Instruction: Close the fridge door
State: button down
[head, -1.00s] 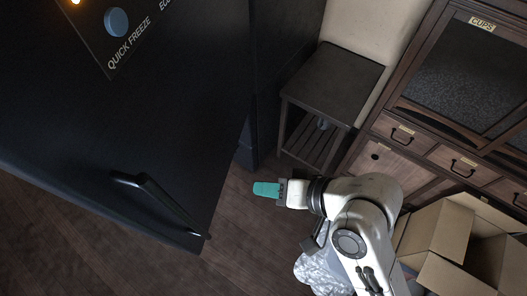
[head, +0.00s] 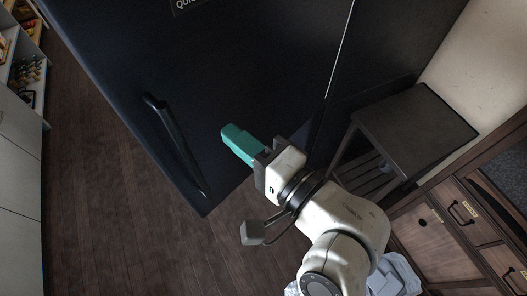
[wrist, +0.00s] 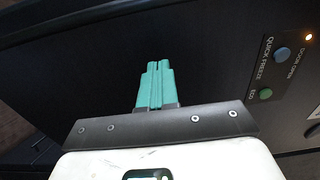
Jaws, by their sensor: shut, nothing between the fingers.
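The dark fridge door (head: 120,60) fills the upper left of the head view. Its black bar handle (head: 178,145) is left of my gripper. A thin bright line on the right side of the door suggests it stands slightly ajar. My gripper (head: 229,133), with teal fingers, is shut and empty, over the lower part of the door face, right of the handle. I cannot tell whether it touches the door. In the wrist view the teal fingers (wrist: 157,68) point at the dark surface. A control panel (wrist: 278,68) with a lit orange lamp and "DOOR OPEN" lettering is to their right.
A small dark side table (head: 415,130) stands right of the fridge. A wooden drawer cabinet (head: 470,235) is at the lower right. White cabinets (head: 18,170) and a shelf (head: 25,75) with small items are at the far left. The wooden floor (head: 110,220) between is clear.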

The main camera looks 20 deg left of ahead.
aim_at(201, 110)
jog(key=shift+p+x, duration=0.6)
jog(key=shift+x, duration=2.4)
